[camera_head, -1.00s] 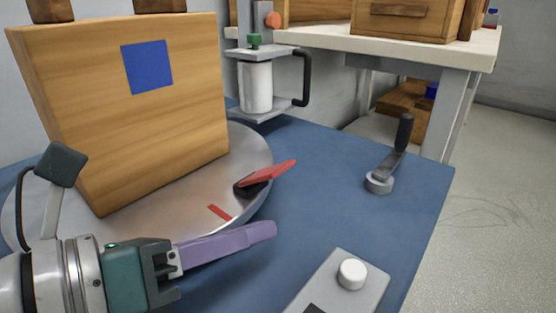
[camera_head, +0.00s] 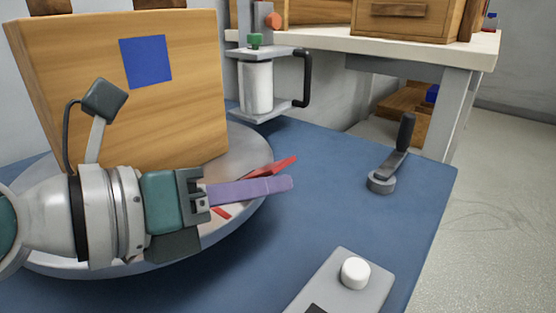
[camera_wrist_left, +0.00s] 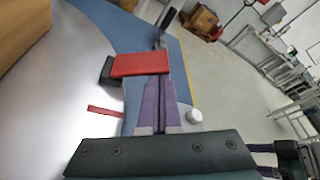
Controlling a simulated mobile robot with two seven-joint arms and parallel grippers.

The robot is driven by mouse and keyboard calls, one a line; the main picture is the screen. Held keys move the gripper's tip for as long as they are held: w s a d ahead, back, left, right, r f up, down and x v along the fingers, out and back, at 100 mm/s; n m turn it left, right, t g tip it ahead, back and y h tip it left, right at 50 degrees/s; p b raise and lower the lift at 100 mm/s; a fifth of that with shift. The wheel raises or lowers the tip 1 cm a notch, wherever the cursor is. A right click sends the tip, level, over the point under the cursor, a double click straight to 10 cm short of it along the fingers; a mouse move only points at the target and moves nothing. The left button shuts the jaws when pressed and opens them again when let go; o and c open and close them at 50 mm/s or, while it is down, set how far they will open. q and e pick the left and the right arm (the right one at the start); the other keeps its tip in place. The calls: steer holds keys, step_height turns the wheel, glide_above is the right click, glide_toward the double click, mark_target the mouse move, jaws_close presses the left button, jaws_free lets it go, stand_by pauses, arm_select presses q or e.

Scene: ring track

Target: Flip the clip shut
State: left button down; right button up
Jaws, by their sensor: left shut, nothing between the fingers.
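The clip (camera_head: 272,170) has a raised red lever on a dark base at the right rim of the round metal turntable (camera_head: 258,150). In the left wrist view its red lever (camera_wrist_left: 141,64) stands beyond my fingertips, with the dark base (camera_wrist_left: 107,72) to its left. My left gripper (camera_head: 290,183), with purple fingers, is shut and empty. In the head view its fingertips are just in front of and below the lever, hiding the clip's base. The left wrist view shows the shut fingers (camera_wrist_left: 158,82) reaching to the lever's near edge; I cannot tell whether they touch.
A wooden block with a blue square (camera_head: 146,62) stands on the turntable. A red mark (camera_head: 222,212) lies near its rim. A crank handle (camera_head: 393,156), a grey box with a white knob (camera_head: 355,272) and a dispenser-like device (camera_head: 258,86) surround clear blue tabletop (camera_head: 320,215).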

arm_select(q)
steer(key=shift+r, duration=0.1)
steer(key=n+p, duration=0.1)
steer(key=a+r+n+h+p, duration=0.1)
steer(key=n, duration=0.1)
steer(key=shift+w+r+h, duration=0.25)
steer(key=shift+w+h, duration=0.05)
steer(key=shift+w, duration=0.05)
steer(key=shift+w+a+r, duration=0.1)
steer(key=shift+a+r, duration=0.05)
steer(key=shift+r, duration=0.05)
steer(key=shift+p, duration=0.3)
stand_by(0.3)
